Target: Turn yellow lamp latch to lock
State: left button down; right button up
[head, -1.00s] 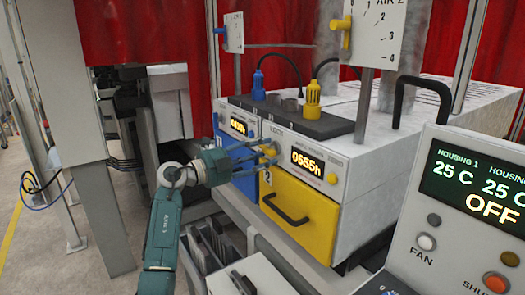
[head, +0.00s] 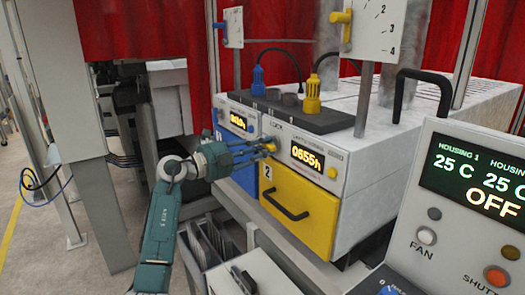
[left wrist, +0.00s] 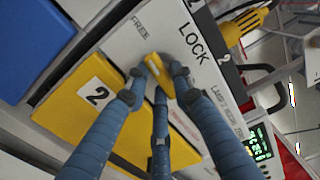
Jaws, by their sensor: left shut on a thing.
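The yellow lamp latch (head: 271,147) is on the white front panel of the lamp unit, above the yellow drawer. In the left wrist view the latch (left wrist: 157,76) stands between the printed words FREE and LOCK; its lever lies obliquely. My left gripper (head: 263,148) reaches it from the left. In the left wrist view its blue fingers (left wrist: 156,80) are shut on the latch, partly hiding it. My right gripper is in neither view.
The yellow drawer (head: 297,212) marked 2 has a black handle. A blue drawer (head: 245,176) is to its left. A lit hour display (head: 307,157) is right of the latch. A control box (head: 455,215) stands at the front right.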

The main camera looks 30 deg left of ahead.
pick_arm(q)
jog(key=shift+w+a+m+b, duration=0.1)
jog(key=shift+a+m+b, duration=0.05)
jog(key=shift+m+b, duration=3.6)
jog(key=shift+a+m+b, duration=0.1)
jog(key=shift+m+b, duration=2.5)
jog(key=shift+m, duration=2.25)
jog(key=shift+r, duration=0.1)
jog(key=c, duration=1.4)
grip_release()
jog(key=shift+a, duration=0.15)
jog(key=shift+v, duration=6)
